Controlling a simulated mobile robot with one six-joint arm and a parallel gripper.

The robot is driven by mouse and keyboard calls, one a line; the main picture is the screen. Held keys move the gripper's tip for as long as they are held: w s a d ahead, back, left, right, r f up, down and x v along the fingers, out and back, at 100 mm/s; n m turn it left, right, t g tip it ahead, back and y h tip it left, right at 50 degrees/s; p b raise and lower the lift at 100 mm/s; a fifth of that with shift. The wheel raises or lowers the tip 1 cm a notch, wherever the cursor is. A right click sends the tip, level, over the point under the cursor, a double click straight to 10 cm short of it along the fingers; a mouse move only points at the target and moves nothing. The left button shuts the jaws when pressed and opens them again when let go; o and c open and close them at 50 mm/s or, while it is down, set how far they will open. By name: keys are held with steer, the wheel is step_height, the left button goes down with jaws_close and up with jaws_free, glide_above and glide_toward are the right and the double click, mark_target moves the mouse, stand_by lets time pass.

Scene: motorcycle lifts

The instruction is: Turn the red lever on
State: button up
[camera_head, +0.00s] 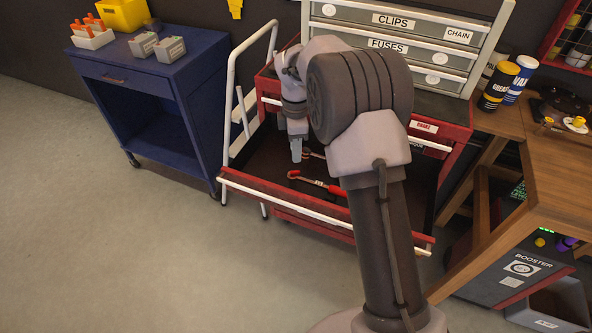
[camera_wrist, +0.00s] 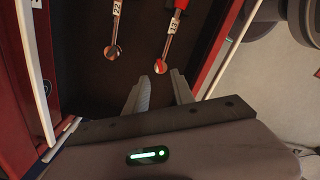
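I cannot make out a red lever as such in either view. A red-handled tool (camera_head: 308,180) with a white label lies in the pulled-out drawer (camera_head: 262,190) of the red tool cabinet. In the wrist view a wrench labelled 13 (camera_wrist: 172,28) with a red handle end lies beside a wrench labelled 22 (camera_wrist: 116,22), on the dark drawer floor. My gripper (camera_head: 297,155) points down over the drawer. In the wrist view my gripper (camera_wrist: 160,88) has its two fingers apart with nothing between them, near the end of wrench 13.
Grey drawers labelled CLIPS and FUSES (camera_head: 398,42) top the cabinet. A blue cart (camera_head: 150,85) stands left, and a wooden bench (camera_head: 555,165) with cans stands right. A booster unit (camera_head: 515,268) sits under the bench. The floor at left front is clear.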

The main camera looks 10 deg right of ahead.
mark_target(296, 171)
step_height(296, 171, down, 8)
steer(key=b, duration=0.2)
steer(key=shift+b, duration=0.4)
steer(key=shift+r, duration=0.1)
jaws_close()
